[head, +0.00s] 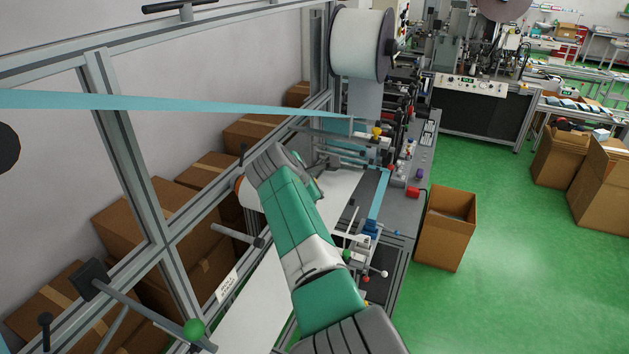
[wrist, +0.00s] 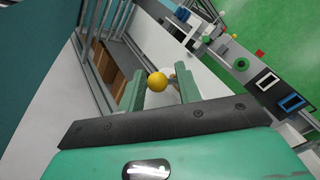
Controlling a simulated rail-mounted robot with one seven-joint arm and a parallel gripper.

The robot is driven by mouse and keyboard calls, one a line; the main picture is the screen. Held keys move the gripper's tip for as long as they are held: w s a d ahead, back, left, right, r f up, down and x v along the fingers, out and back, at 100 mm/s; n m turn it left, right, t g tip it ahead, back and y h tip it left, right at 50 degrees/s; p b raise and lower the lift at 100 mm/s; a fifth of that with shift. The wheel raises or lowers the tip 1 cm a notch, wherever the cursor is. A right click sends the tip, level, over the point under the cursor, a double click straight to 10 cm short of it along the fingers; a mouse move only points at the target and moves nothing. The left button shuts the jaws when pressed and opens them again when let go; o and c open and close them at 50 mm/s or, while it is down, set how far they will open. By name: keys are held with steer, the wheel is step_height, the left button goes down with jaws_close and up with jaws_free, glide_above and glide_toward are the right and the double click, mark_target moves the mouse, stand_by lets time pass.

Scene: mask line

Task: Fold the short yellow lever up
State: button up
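In the wrist view my gripper (wrist: 160,76) shows two green fingers, spread apart. A round yellow knob (wrist: 157,82) shows in the gap between them, nearer the left finger. A clear gap is seen on its right side; I cannot tell whether it touches the left finger. The lever's rod is mostly hidden.
A blue web (head: 180,105) crosses above the arm. A white roll (head: 358,43) hangs at the back. Open green floor (head: 510,250) lies to the right.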

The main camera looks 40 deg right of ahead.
steer(key=shift+a+r, duration=0.1)
steer(key=shift+a, duration=0.05)
steer(key=shift+a+r+p, duration=0.15)
steer(key=shift+r+p, duration=0.2)
steer(key=v, duration=0.7)
steer(key=shift+a+f, duration=0.2)
